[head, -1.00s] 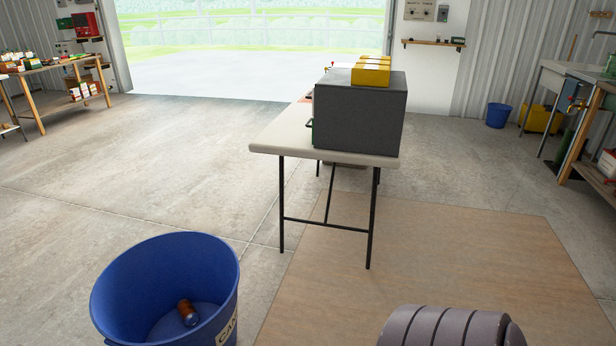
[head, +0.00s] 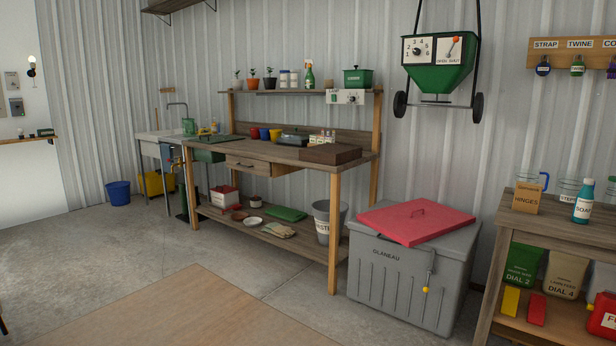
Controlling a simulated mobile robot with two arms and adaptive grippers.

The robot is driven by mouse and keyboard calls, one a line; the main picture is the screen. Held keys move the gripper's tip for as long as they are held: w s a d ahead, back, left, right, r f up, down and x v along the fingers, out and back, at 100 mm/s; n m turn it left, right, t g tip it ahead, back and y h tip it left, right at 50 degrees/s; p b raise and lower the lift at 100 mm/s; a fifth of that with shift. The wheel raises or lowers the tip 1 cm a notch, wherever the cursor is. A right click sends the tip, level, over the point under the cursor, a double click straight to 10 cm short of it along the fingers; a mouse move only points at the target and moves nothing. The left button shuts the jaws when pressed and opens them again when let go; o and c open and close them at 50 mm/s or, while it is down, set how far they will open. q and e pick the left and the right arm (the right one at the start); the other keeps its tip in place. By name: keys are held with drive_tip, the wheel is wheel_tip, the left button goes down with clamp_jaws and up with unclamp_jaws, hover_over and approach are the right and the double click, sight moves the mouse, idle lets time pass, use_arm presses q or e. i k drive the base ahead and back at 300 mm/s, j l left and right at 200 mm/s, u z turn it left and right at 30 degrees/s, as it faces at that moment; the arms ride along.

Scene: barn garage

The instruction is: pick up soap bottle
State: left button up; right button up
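A teal bottle with a white label reading SOAP (head: 583,203) stands upright on the wooden shelf unit (head: 540,228) at the far right of the head view. A green spray bottle (head: 309,75) stands on the upper shelf of the workbench at the back. Neither of my grippers shows in the view.
A grey bin with a red lid (head: 412,270) stands on the floor left of the shelf unit. A long workbench (head: 270,151) and a sink (head: 158,136) line the wall. A blue bucket (head: 119,193) stands at the left.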

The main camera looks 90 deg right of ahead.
sight(584, 201)
drive_tip(key=z, duration=4.3)
